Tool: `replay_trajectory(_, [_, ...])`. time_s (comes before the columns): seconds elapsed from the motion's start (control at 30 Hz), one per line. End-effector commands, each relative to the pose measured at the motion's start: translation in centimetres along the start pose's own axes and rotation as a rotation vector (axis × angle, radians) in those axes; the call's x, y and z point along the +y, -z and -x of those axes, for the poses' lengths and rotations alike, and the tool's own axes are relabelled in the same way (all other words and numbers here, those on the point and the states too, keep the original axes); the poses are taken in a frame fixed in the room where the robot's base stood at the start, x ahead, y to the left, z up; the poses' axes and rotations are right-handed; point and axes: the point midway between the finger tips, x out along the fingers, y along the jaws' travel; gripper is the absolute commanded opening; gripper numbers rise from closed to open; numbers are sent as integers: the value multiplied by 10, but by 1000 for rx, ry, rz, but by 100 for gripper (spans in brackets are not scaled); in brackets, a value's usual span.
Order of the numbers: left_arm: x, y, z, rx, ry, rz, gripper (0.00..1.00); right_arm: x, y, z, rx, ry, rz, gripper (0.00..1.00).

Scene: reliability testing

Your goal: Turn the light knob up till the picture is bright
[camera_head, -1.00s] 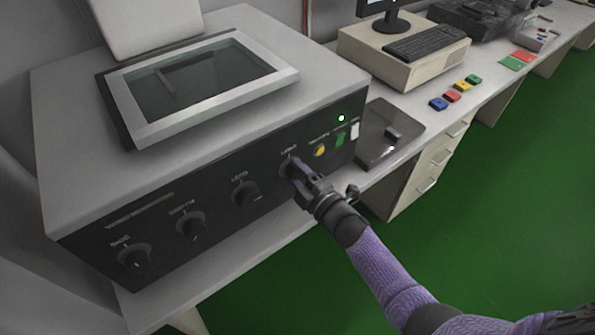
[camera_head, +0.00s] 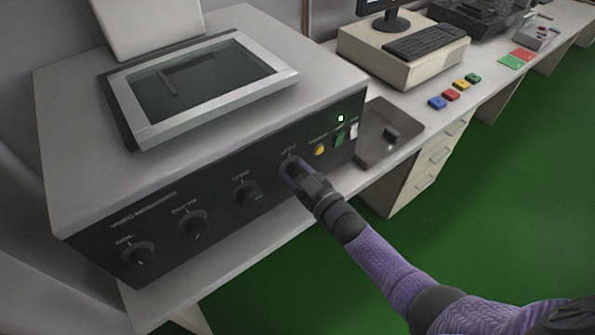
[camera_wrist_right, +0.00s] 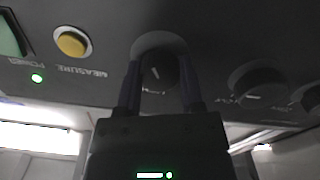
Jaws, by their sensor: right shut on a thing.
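The light knob (camera_wrist_right: 160,72) is a round dark knob on the black front panel of the grey machine (camera_head: 210,200). My right gripper (camera_head: 296,172) is at this knob, the rightmost in the row. In the right wrist view its two fingers (camera_wrist_right: 160,88) stand on either side of the knob, shut on it. In the head view the gripper mostly hides the knob. The picture screen (camera_head: 205,85) on top is dark grey-green with a faint small bar-like shape in it. My left gripper is not in view.
Left of the gripper are three more knobs, the nearest one (camera_head: 247,192) close by. A yellow button (camera_head: 320,150), a green switch (camera_head: 340,138) and a lit green lamp (camera_head: 341,118) are to the right. A dark tray (camera_head: 375,145) lies beside the machine.

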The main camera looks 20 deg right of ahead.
Motion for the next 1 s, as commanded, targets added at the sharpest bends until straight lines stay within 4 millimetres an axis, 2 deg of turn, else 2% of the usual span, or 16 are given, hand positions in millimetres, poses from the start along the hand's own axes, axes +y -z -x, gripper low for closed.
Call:
replay_trajectory(0.4, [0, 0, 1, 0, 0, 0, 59, -1, -2, 1, -5, 1, -171, 0])
replay_trajectory(0.97, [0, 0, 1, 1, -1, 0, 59, -1, -2, 1, -6, 1, -196, 0])
replay_trajectory(1.0, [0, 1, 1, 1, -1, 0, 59, -1, -2, 1, -5, 1, -196, 55])
